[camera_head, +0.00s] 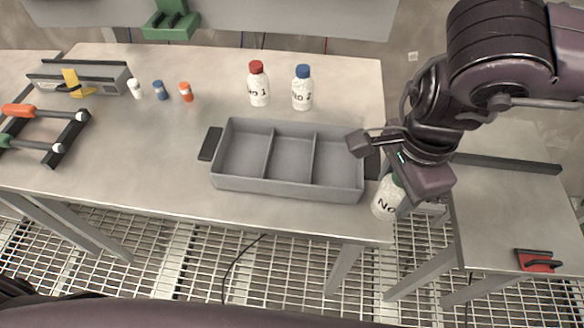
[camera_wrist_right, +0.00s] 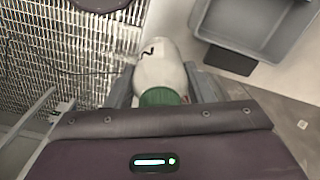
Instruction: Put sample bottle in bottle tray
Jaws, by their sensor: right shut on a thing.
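The grey bottle tray (camera_head: 288,185) lies on the table with three empty compartments and a dark handle at each end. My right gripper (camera_head: 396,192) is shut on a white sample bottle (camera_head: 384,204) with a green cap, near the table's front right corner, just right of the tray. The bottle is partly hidden by the gripper in the head view. In the right wrist view the bottle (camera_wrist_right: 160,65) sits between the fingers. A white bottle with a red cap (camera_head: 259,90) and one with a blue cap (camera_head: 302,92) stand behind the tray. My left gripper is not in view.
Small vials (camera_head: 160,90) stand at the back left. A grey holder with a yellow item (camera_head: 78,80) and a dark rack with orange and green handled tools (camera_head: 45,135) are at the left. A second table (camera_head: 510,215) stands right. Table space left of the tray is clear.

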